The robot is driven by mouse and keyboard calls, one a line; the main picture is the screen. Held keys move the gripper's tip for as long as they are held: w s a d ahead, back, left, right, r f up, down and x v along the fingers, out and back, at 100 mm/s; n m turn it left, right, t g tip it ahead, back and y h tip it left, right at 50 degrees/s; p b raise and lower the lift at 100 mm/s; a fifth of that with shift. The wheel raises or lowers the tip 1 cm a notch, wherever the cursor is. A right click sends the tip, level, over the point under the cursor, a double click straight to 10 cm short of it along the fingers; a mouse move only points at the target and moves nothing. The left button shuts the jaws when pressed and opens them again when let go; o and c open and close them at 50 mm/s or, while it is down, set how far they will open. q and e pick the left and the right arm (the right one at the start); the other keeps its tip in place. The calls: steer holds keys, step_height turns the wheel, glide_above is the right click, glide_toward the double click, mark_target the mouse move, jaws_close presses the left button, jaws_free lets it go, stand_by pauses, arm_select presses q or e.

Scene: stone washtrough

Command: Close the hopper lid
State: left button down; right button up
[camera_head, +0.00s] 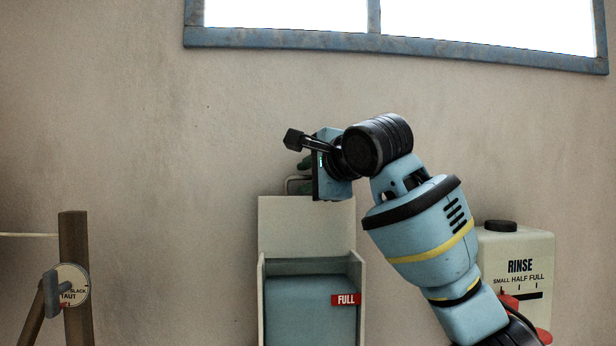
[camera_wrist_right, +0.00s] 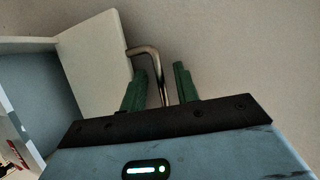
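The hopper (camera_head: 259,305) is a pale open-topped box with a blue inside and a red FULL tag (camera_head: 346,300). Its pale lid (camera_head: 305,225) stands upright at the back, open. A metal handle (camera_head: 292,184) sticks out at the lid's top edge; in the right wrist view the bent handle (camera_wrist_right: 151,50) reaches between the green fingers. My right gripper (camera_head: 305,163) is at the top of the lid. The right wrist view shows the gripper (camera_wrist_right: 159,68) open, its fingers apart on either side of the handle. Contact cannot be told. My left gripper is out of view.
A white RINSE container (camera_head: 520,252) with a black cap stands at the right behind my right arm. A wooden post (camera_head: 74,245) with a SLACK/TAUT dial (camera_head: 74,285) stands at the far left. The wall between post and hopper is clear.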

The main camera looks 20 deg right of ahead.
jaws_close()
stand_by(0.4)
steer(key=s+a+f+n+t+y, duration=0.1)
steer(key=s+f+n+t, duration=0.1)
steer(key=s+t, duration=0.4)
steer(key=shift+s+a+f+n, duration=0.2)
steer(key=shift+s+f+n, duration=0.25)
steer(key=shift+s, duration=0.3)
steer(key=shift+t, duration=0.3)
jaws_free()
steer(key=shift+y, duration=0.4)
